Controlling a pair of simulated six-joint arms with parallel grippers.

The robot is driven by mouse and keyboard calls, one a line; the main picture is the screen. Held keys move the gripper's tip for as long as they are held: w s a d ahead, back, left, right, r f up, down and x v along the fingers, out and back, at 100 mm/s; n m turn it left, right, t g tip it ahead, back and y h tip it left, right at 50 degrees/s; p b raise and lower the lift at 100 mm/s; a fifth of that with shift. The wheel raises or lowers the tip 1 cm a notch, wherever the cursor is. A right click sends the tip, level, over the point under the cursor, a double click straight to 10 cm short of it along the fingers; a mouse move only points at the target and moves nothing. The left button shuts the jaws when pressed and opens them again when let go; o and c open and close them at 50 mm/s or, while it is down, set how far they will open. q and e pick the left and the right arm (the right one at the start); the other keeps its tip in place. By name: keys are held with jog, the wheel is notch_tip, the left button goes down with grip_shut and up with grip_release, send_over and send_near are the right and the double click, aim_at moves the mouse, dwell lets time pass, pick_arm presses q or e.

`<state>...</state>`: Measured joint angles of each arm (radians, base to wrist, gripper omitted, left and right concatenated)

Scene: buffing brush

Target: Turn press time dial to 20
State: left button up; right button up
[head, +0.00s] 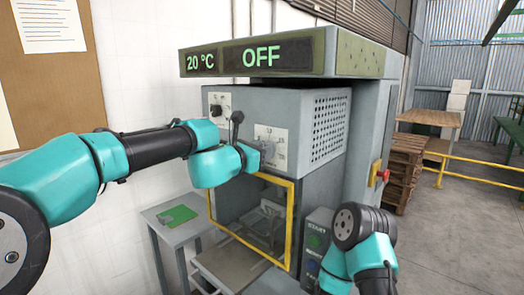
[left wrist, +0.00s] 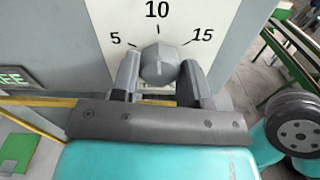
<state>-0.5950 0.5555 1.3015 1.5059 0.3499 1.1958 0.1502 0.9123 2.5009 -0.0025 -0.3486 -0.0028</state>
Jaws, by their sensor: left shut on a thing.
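The press time dial is a grey faceted knob (left wrist: 160,62) on a white plate in the left wrist view. The numbers 5, 10 and 15 show around its upper side; no 20 is visible. The knob's pointer setting is hard to read. My left gripper (left wrist: 160,78) has one finger on each side of the knob and is shut on it. In the head view my left gripper (head: 262,150) is at the white dial plate (head: 271,133) on the machine front and hides the knob. My right arm shows at the lower right, but its gripper is not visible.
A display (head: 262,55) above reads 20 °C and OFF. Another dial (head: 216,110) and a black lever (head: 237,119) sit left of the plate. A yellow-framed guard (head: 291,225) is below, with a button box (head: 316,236) beside it. A red knob (head: 383,175) is at the right.

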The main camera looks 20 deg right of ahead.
pick_arm(q)
jog(key=shift+c, duration=1.2)
jog(key=shift+m, duration=0.3)
jog(key=m, duration=2.3)
jog(key=shift+f, duration=0.1)
jog(key=shift+m, duration=0.3)
jog(key=o, duration=0.9)
